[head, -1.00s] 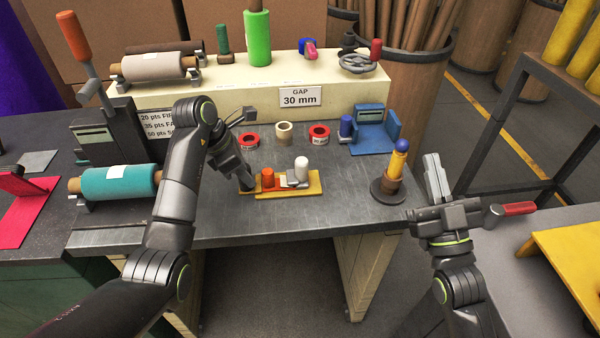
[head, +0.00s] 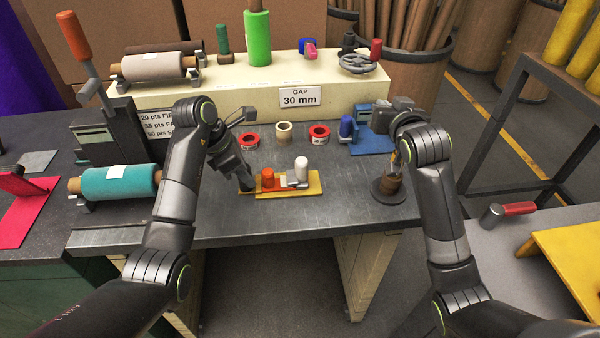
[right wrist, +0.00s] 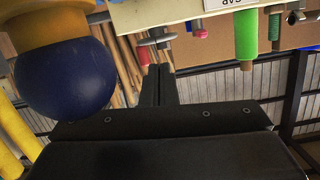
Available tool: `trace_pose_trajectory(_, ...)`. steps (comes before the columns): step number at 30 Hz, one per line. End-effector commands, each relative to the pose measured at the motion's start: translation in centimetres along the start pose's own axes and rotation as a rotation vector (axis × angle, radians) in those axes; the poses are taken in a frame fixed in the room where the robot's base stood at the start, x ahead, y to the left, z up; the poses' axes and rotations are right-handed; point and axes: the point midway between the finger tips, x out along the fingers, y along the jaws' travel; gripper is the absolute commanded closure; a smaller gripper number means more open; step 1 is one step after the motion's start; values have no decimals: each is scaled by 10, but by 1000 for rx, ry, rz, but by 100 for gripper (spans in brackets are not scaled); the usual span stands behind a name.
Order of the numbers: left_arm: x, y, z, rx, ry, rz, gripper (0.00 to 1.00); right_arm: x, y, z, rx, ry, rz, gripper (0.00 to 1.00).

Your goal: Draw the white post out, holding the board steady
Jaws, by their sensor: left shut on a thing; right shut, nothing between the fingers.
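The yellow board (head: 313,190) lies on the grey bench. The white post (head: 301,168) stands upright toward its right end, beside a grey piece and a white label. An orange post (head: 267,178) stands further left on it. My left gripper (head: 246,184) is shut on the board's left end. My right gripper (head: 382,106) is shut and empty, to the right of the board and well apart from the white post. Its shut fingers (right wrist: 157,84) show in the right wrist view, with no board or post there.
A yellow handle with a blue ball (right wrist: 62,78) is close beside my right gripper; its dark round stand (head: 388,195) is near the bench's right edge. A blue holder (head: 370,142) and red tape rolls (head: 319,135) stand behind the board. The bench in front is clear.

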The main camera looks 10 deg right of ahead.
Motion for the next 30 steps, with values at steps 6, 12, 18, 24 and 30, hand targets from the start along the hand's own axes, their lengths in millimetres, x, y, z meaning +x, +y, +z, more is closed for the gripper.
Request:
trace_pose_trajectory(6, 1, 0, -1, -2, 2, -2, 100, 17, 3, 7, 21, -248, 111, 100)
trace_pose_trajectory(12, 1, 0, -1, -2, 2, -2, 100, 17, -21, 20, 73, -501, 161, 100)
trace_pose_trajectory(18, 1, 0, -1, -2, 2, -1, 100, -2, -109, 44, 136, -768, 36, 100)
trace_pose_trajectory(24, 1, 0, -1, -2, 2, -1, 100, -23, -179, 58, 160, -896, -109, 100)
trace_pose_trajectory(30, 1, 0, -1, -2, 2, -1, 100, -35, -210, 63, 167, -949, -179, 100)
